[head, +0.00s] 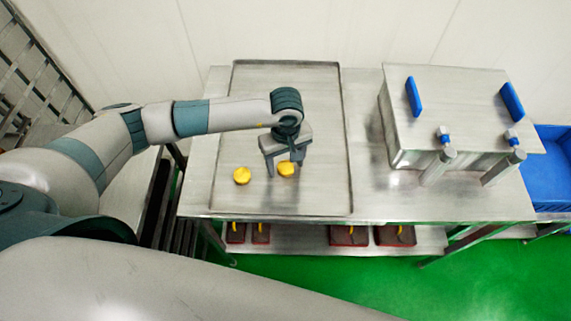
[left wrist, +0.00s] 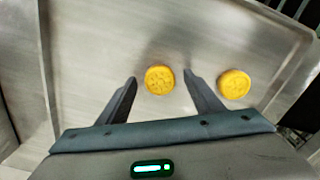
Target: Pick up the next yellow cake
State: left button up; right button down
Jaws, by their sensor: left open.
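Two round yellow cakes lie on the large metal tray (head: 240,110) near its front edge. My left gripper (head: 284,164) is open, pointing down over the right-hand cake (head: 287,170) in the head view. In the left wrist view this cake (left wrist: 159,80) shows between the tips of the open left gripper (left wrist: 160,77), with gaps on both sides. The other cake (head: 242,176) lies to the left in the head view and outside the fingers; in the left wrist view it (left wrist: 233,84) is on the right. My right gripper is not in view.
A metal machine box (head: 440,95) with blue handles stands on the table (head: 375,190) right of the tray. A blue crate (head: 553,170) is at the far right. Several dark red trays (head: 349,236) sit on the lower shelf. Most of the tray is bare.

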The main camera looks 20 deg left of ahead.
aim_at(286, 166)
pick_arm(q)
jog(key=shift+f, duration=0.15)
dwell(0.3)
jog(key=c, duration=1.1)
jog(key=shift+c, duration=0.2)
jog(key=shift+w+r+b, duration=0.1)
jog(key=shift+r+b, duration=0.5)
jog(key=shift+r, duration=0.05)
notch_tip(286, 166, up, 2)
jog(key=shift+r+b, duration=0.1)
jog(key=shift+b, duration=0.6)
jog(key=s+d+r+b, duration=0.4)
jog(key=s+d+r, duration=0.2)
jog(key=d, duration=0.4)
jog(key=shift+r+b, duration=0.35)
jog(key=shift+r, duration=0.45)
